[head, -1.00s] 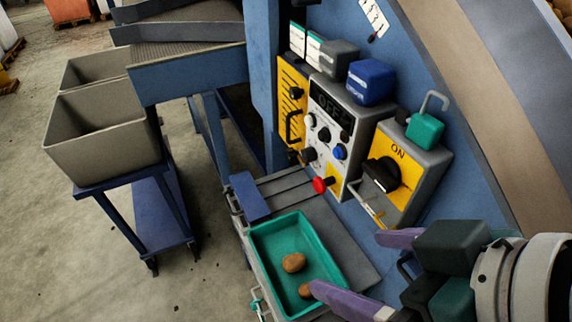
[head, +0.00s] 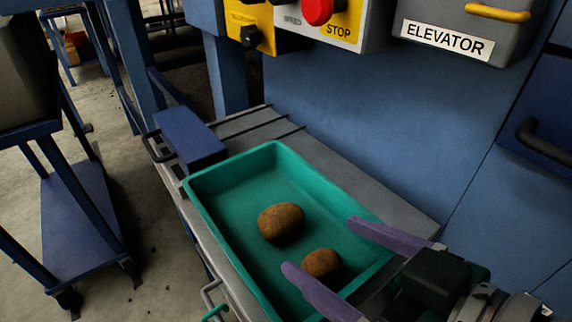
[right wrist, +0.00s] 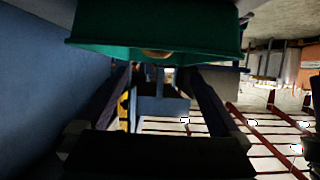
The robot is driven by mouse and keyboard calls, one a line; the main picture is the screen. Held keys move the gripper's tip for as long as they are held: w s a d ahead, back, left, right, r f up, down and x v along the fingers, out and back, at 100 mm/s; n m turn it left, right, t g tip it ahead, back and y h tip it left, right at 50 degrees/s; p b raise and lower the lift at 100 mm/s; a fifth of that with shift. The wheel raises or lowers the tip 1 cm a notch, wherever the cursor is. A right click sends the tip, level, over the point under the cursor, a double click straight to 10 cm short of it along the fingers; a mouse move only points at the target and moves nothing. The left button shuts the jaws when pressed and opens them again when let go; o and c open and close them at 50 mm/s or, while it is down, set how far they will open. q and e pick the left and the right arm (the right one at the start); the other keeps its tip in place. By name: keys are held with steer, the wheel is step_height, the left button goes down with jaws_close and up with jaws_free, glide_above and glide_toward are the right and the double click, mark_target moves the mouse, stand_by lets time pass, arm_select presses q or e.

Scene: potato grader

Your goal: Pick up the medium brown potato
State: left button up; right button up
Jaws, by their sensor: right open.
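Two brown potatoes lie apart in a green tray (head: 232,165). The larger potato (head: 281,223) is near the tray's middle. The smaller, rounder potato (head: 320,263) is toward the near right end. My right gripper (head: 319,245) is open and empty, its purple fingers reaching in from the right over the tray's near right end. In the head view the smaller potato shows between the fingers, and the larger one is just beyond the tips. In the right wrist view, the tray (right wrist: 155,27) fills the top and a sliver of one potato (right wrist: 155,53) shows at its rim. My left gripper is out of view.
The tray rests on a grey shelf (head: 375,190) against a blue machine wall (head: 350,110). A blue block (head: 190,138) stands by the tray's far left corner. Control boxes with a red stop button (head: 318,10) are above. A blue cart (head: 80,215) is at left.

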mark_target(291, 226)
steer(key=shift+w+f+b, duration=0.15)
steer(key=shift+f+b, duration=0.15)
steer(key=shift+f, duration=0.55)
steer(key=shift+w+f, duration=0.2)
steer(key=shift+w, duration=0.05)
steer(key=b+x, duration=0.2)
steer(key=x, duration=0.2)
steer(key=shift+w+a+r, duration=0.1)
steer(key=shift+a, duration=0.05)
steer(key=b+x, duration=0.3)
steer(key=x, duration=0.1)
steer(key=shift+w+f, duration=0.25)
steer(key=shift+w+a, duration=0.1)
steer(key=shift+w, duration=0.1)
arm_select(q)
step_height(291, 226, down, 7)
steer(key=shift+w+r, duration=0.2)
arm_select(e)
steer(key=shift+c, duration=0.4)
steer(key=c, duration=1.1)
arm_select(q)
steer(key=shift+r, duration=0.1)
arm_select(e)
steer(key=shift+r, duration=0.2)
steer(key=shift+c, duration=0.2)
